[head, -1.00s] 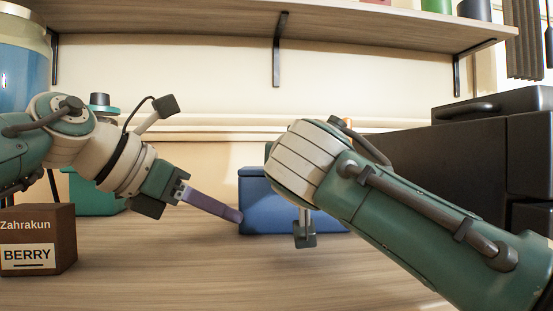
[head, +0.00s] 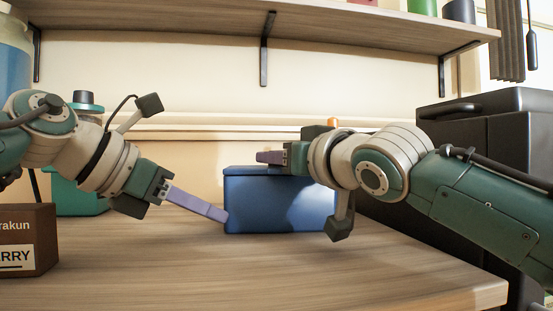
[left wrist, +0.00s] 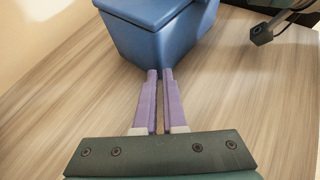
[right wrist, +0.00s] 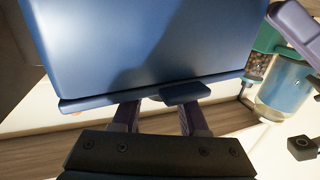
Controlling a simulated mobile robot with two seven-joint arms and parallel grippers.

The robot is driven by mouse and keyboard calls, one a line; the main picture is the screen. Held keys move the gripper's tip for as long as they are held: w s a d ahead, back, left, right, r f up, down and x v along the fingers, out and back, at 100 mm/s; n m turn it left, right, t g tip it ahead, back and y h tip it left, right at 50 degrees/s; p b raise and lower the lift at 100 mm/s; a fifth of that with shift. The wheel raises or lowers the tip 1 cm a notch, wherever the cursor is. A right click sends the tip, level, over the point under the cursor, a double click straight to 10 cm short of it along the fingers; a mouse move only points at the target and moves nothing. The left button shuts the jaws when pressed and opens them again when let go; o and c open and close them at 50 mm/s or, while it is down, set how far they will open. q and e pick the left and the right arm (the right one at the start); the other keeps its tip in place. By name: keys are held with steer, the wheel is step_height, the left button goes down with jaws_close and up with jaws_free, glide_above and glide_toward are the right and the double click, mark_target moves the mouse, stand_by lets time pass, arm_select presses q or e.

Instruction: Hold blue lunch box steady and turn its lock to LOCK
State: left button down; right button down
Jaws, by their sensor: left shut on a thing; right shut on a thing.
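The blue lunch box (head: 255,205) stands upright on the table, lid down. My left gripper (head: 222,214) is shut at the box's lower left front corner. The left wrist view shows its purple fingertips (left wrist: 159,75) close together against that corner of the box (left wrist: 155,40). My right gripper (head: 264,157) lies across the top of the box, pointing left. In the right wrist view its fingers (right wrist: 160,112) reach to the box's edge (right wrist: 130,95), beside a small blue tab (right wrist: 185,93), seemingly the lock. The fingertips are partly hidden there, and no lock marking is readable.
A brown BERRY box (head: 28,240) stands at the left front. A teal canister (head: 80,198) stands behind my left arm. A black cabinet (head: 490,140) stands at the right, and a shelf (head: 250,20) runs overhead. The front table (head: 250,270) is clear.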

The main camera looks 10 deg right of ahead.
arm_select(q)
steer(key=shift+s+d, duration=0.15)
steer(key=shift+d, duration=0.25)
arm_select(e)
steer(key=n+y, duration=0.1)
steer(key=a+g+y, duration=0.1)
steer(key=shift+s+n+y, duration=0.15)
steer(key=shift+n+y, duration=0.15)
steer(key=shift+n, duration=0.1)
steer(key=shift+y, duration=0.3)
arm_select(q)
steer(key=shift+a, duration=0.1)
arm_select(e)
steer(key=c, duration=0.8)
jaws_free()
arm_select(q)
steer(key=shift+a, duration=0.1)
arm_select(e)
steer(key=o, duration=0.4)
steer(key=shift+c, duration=0.2)
steer(key=shift+d, duration=0.15)
steer(key=shift+d, duration=0.1)
